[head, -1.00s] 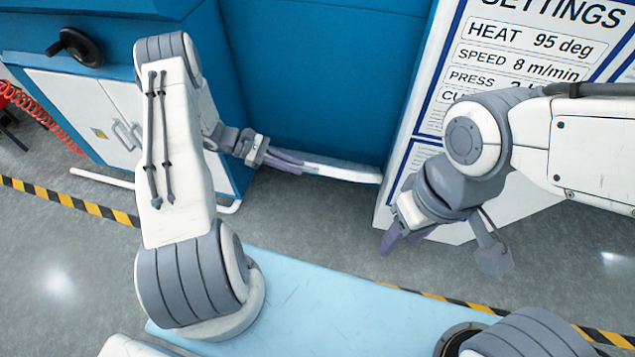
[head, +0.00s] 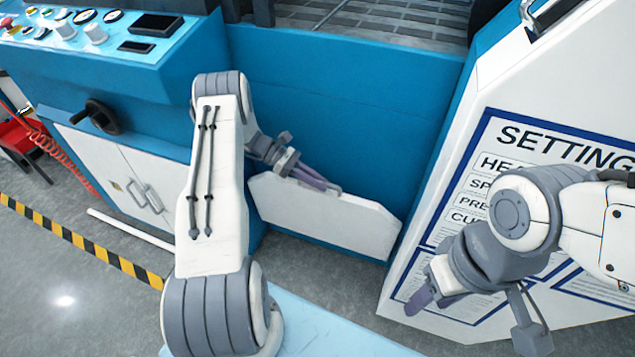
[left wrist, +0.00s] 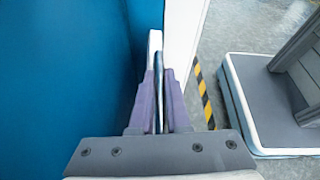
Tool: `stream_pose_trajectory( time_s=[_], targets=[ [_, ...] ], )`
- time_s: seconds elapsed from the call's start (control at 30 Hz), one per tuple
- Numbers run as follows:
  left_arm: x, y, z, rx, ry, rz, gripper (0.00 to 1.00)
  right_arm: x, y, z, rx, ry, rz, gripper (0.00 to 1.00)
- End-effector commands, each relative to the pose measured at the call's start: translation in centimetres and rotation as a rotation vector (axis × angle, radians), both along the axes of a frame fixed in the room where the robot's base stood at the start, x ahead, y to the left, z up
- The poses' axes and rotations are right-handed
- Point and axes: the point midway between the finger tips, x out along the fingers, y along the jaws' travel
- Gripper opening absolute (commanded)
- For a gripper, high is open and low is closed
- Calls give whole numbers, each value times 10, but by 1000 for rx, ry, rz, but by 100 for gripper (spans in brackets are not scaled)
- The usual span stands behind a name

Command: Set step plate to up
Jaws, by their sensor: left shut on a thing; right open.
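The step plate (head: 325,218) is a white panel with cut upper corners, low on the blue machine front. In the head view its broad face shows and it stands about upright near the blue wall; any small gap behind it cannot be judged. My left gripper (head: 322,184) is shut on the plate's upper edge. In the left wrist view the purple fingers (left wrist: 158,100) close around a thin edge, and what lies below them is hidden. My right gripper (head: 425,298) is open and empty in front of the settings board, apart from the plate.
The white settings board (head: 450,255) stands right of the plate. A control panel (head: 100,45), black hand wheel (head: 102,116) and white cabinet doors (head: 120,170) are at left. A light blue surface (head: 330,330) lies in front; grey floor (head: 70,290) is open at left.

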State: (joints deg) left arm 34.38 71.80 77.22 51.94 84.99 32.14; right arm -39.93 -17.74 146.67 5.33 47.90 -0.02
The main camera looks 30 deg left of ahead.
Motion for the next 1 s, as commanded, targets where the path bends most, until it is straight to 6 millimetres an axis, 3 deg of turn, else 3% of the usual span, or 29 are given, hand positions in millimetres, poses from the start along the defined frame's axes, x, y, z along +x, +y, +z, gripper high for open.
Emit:
stream_pose_trajectory(
  time_s=[0.43,0.5,0.53,1.0],
  targets=[
    [-3,2,-4,-1,8,6,0,0,0,0,0,0,0,50],
    [-3,2,-4,0,8,5,34,0,0,0,0,0,0,50],
    [-3,2,-4,-1,7,5,45,0,0,0,0,0,0,50],
    [-1,2,7,0,2,4,45,0,0,3,0,0,0,50]
  ],
)
